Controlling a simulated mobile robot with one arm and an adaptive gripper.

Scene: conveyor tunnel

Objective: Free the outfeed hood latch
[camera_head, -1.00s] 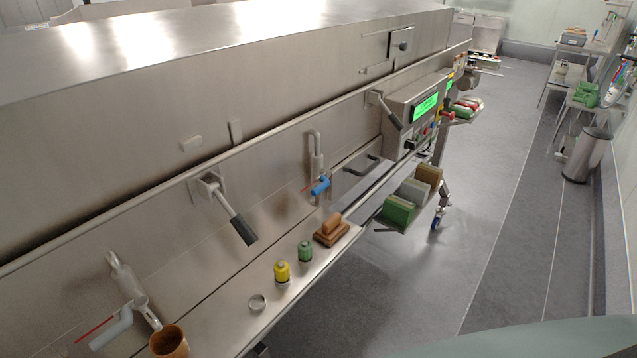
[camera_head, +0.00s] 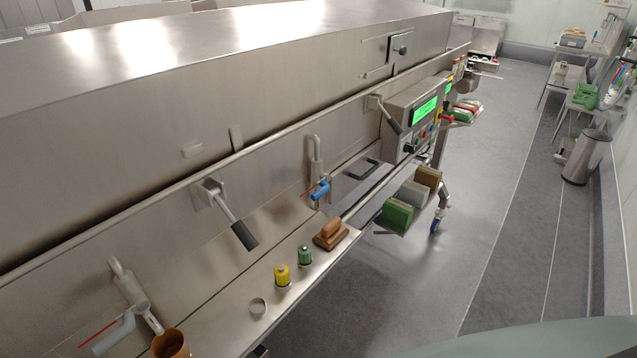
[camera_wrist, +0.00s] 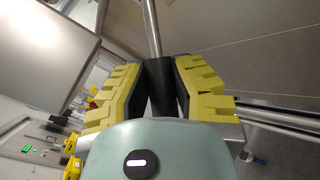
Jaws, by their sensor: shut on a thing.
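In the wrist view my gripper (camera_wrist: 161,75) has its yellow-padded fingers closed around the black grip (camera_wrist: 163,100) of a lever. A bare metal rod (camera_wrist: 151,28) runs from that grip to the top of the picture. Its pivot is out of view. In the head view two levers with black grips show on the long steel machine's side, a near one (camera_head: 240,232) and a far one (camera_head: 390,118) beside the control box. Both slant down to the right, and no gripper is seen at either. I cannot tell which lever is held. The steel hood (camera_head: 230,80) lies above them.
A ledge holds a brown brush (camera_head: 331,236), green (camera_head: 305,256) and yellow (camera_head: 282,275) knobbed pieces and a brown cup (camera_head: 170,344). A blue-handled valve (camera_head: 320,188) and a control box (camera_head: 410,125) project from the side. The aisle floor (camera_head: 480,200) is clear.

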